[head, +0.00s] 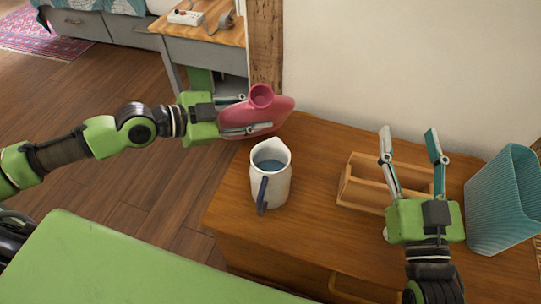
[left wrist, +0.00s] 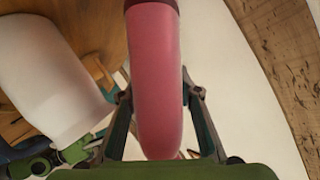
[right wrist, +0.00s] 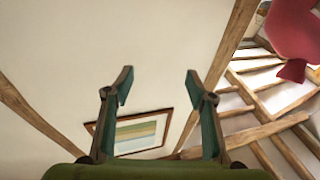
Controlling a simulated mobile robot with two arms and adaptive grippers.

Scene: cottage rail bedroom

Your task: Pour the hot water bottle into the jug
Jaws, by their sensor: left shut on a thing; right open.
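The pink hot water bottle (head: 283,108) is held in my left gripper (head: 256,113), just behind the jug and above the table's left end. Its round mouth (head: 262,92) shows at the top in the head view. In the left wrist view the bottle (left wrist: 155,80) stands between the two fingers. The white jug (head: 271,184) stands upright on the table, its dark handle towards me, with bluish water (head: 269,163) inside. It fills the left of the left wrist view (left wrist: 50,85). My right gripper (head: 409,132) is open and empty, right of the jug over the wooden box.
A small wooden box (head: 365,192) and a ribbed teal bin (head: 507,205) stand on the wooden table (head: 310,225), right of the jug. The wall (head: 400,60) rises behind. A desk (head: 215,28) with a power strip (head: 186,17) is at the back left.

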